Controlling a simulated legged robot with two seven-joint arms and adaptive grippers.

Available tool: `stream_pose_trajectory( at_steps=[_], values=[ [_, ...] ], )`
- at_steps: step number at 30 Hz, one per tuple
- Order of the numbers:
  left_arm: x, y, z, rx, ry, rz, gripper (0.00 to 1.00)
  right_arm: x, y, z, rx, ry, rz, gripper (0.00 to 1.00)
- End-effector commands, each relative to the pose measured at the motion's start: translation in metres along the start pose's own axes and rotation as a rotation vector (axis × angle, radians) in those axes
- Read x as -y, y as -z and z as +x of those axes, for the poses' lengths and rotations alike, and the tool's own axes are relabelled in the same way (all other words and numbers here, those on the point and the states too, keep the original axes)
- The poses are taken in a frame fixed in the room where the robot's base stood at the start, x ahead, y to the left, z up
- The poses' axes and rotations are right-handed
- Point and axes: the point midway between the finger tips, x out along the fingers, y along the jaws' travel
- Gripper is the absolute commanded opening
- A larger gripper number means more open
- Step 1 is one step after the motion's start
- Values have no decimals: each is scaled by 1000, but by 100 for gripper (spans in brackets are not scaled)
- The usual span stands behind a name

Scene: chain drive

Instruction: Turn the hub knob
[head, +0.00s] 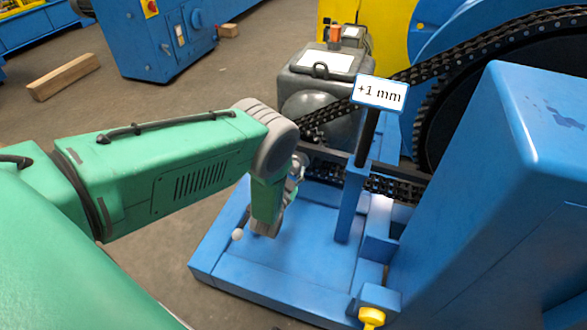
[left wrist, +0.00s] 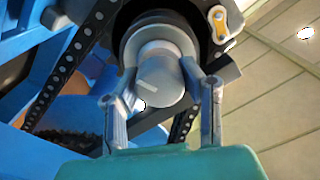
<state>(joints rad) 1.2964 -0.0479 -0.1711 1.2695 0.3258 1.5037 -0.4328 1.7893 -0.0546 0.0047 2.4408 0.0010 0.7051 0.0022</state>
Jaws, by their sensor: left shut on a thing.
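The hub knob (left wrist: 158,78) is a round light-grey knob with a pale line on its face, in the middle of the left wrist view. A wider grey collar and a dark wheel sit behind it. My left gripper (left wrist: 160,88) is shut on the knob, one finger on each side. In the head view my green left arm reaches in from the left, and its gripper (head: 294,172) is small and partly hidden by the wrist beside the chain drive. I cannot make out the knob in the head view. My right gripper is not in view.
A dark chain (head: 490,38) runs over a large wheel at the right and also shows in the left wrist view (left wrist: 72,62). A "+1 mm" sign (head: 380,93) stands on a post. A grey motor housing (head: 325,72) is behind. A yellow knob (head: 371,317) is at the front.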

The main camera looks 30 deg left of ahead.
Motion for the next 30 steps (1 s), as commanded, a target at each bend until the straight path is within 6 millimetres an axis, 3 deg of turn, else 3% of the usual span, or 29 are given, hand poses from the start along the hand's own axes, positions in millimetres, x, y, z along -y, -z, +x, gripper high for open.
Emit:
stream_pose_trajectory(
  at_steps=[1, 15, 30],
  values=[
    [-7, -6, -6, 14, -16, 43, 6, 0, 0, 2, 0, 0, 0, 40],
    [-7, -5, -6, 12, -17, 419, 6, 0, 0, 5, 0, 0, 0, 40],
    [-6, -6, -6, 11, -17, 563, 6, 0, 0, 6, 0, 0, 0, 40]
  ],
)
